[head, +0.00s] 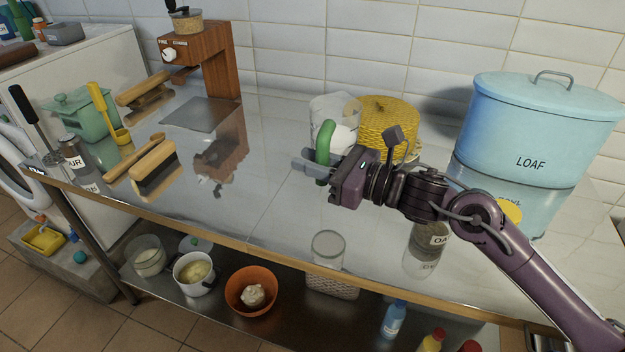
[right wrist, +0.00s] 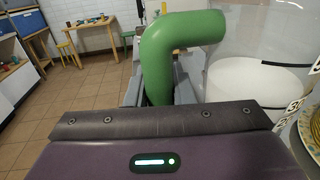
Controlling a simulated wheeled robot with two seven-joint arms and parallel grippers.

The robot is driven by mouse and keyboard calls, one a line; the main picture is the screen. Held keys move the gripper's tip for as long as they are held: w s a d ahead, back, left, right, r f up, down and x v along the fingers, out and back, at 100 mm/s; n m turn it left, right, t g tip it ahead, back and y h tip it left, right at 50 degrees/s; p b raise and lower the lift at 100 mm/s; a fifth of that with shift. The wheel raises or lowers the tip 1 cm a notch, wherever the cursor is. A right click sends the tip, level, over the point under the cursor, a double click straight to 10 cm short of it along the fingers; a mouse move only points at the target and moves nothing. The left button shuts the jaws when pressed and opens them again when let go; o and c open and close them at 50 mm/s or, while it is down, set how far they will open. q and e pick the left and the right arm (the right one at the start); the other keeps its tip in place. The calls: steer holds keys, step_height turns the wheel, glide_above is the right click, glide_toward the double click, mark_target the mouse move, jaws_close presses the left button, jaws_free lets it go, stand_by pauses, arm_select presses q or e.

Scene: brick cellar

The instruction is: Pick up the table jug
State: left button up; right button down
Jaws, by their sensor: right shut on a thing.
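The table jug (head: 336,106) is a clear vessel with white contents and a thick green handle (head: 325,146). It is at the back middle of the shiny counter, partly behind my right gripper. My right gripper (head: 316,168) is shut on the green handle, its fingers reaching across it from the right. In the right wrist view the handle (right wrist: 172,55) rises between the jaws, with the clear jug wall and white contents (right wrist: 255,80) at the right. The jug looks upright. Its base is hidden, so I cannot tell whether it touches the counter. My left gripper is not in view.
A yellow woven basket (head: 386,122) stands close to the jug's right. A blue LOAF bin (head: 540,125) stands further right. A wooden grinder (head: 205,60) and brushes (head: 155,165) are at the left. The counter's front middle (head: 265,205) is clear. Bowls and bottles fill the shelf below.

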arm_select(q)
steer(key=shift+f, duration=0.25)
arm_select(e)
step_height(320, 180, up, 7)
stand_by(0.3)
